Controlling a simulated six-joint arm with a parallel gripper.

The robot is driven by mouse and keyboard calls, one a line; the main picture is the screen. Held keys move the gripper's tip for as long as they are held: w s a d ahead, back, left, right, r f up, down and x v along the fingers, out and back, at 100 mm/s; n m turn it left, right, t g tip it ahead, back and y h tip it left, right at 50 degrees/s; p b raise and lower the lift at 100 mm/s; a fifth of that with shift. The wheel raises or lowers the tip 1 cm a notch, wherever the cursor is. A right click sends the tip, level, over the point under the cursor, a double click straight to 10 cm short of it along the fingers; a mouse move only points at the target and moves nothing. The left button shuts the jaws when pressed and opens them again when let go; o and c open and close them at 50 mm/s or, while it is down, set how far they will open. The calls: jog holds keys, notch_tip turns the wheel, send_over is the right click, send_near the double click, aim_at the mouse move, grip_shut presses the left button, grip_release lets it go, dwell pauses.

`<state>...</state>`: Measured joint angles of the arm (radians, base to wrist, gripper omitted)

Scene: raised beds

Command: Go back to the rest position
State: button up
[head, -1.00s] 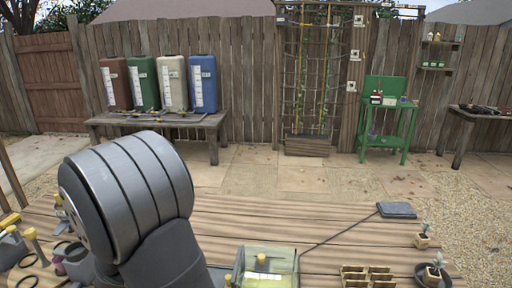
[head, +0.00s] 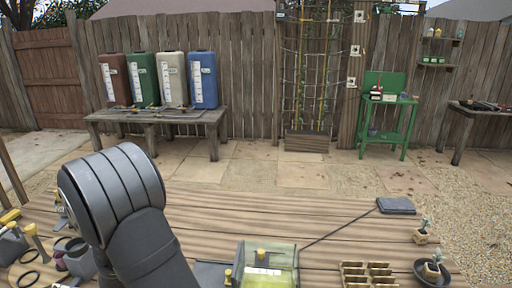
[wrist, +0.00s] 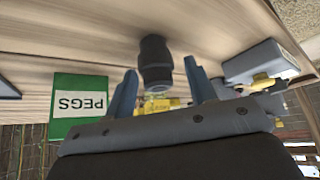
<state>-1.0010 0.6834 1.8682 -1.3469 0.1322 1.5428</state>
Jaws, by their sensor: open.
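My gripper (wrist: 160,68) shows in the wrist view with its two blue fingers apart. It is open. A dark, rounded fitting (wrist: 155,62) with a clear and yellow part below it appears between the fingers; I see no finger touching it, and its distance is hard to tell. In the head view only my grey arm shows, bent at the lower left over the wooden bench (head: 330,225). The gripper itself is hidden there.
A green box marked PEGS (wrist: 80,106) and a grey block (wrist: 262,62) flank the fingers. On the bench are a clear-lidded box (head: 283,256), a wooden tray (head: 367,272), a dark pad (head: 396,205), small potted plants (head: 421,236) and tools at left.

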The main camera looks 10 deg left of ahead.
jog(key=shift+r, duration=1.6)
jog(key=shift+d+r, duration=0.1)
jog(key=shift+r, duration=0.15)
jog(key=w+d+r, duration=0.2)
jog(key=d+r, duration=0.2)
jog(key=d, duration=0.2)
jog(key=shift+w+d, duration=0.3)
jog(key=shift+w, duration=0.05)
jog(key=shift+r, duration=0.1)
